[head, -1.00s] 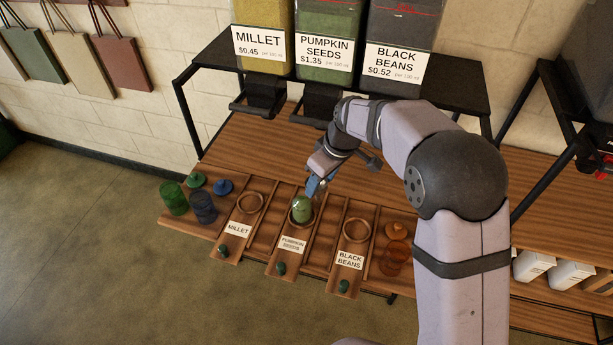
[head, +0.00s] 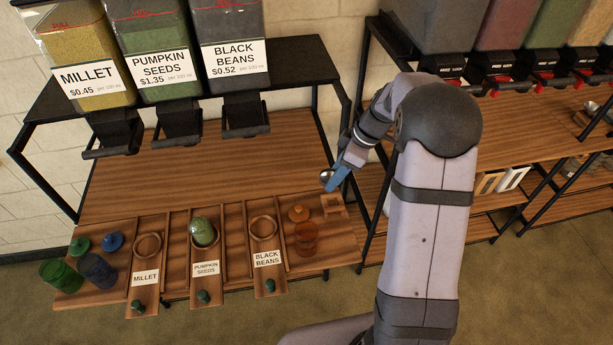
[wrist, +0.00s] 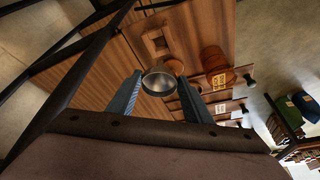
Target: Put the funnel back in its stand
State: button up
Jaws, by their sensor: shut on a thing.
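The funnel (head: 326,175) is a small shiny metal bowl shape held at the tips of my gripper (head: 333,181). In the wrist view the funnel (wrist: 160,83) sits between the two blue fingers, its round mouth facing the camera; its lower part is hidden. The stand (head: 333,205) is a small square wooden frame with an opening, at the right end of the bench. It also shows in the wrist view (wrist: 157,42), above the funnel in the picture. The funnel is held above the bench, apart from the stand.
An orange jar (head: 306,238) and its orange lid (head: 298,213) stand just left of the stand. Dispensers hang behind.

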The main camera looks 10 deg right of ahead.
jog(key=shift+s+d+r, duration=0.1)
jog(key=shift+s+d, duration=0.05)
jog(key=shift+d, duration=0.65)
jog(key=shift+f+b, duration=1.05)
jog(key=shift+f, duration=1.05)
jog(key=shift+b, duration=0.5)
jog(key=shift+f+b, duration=2.2)
jog(key=shift+b, duration=0.35)
dwell(0.7)
jog(key=o, duration=1)
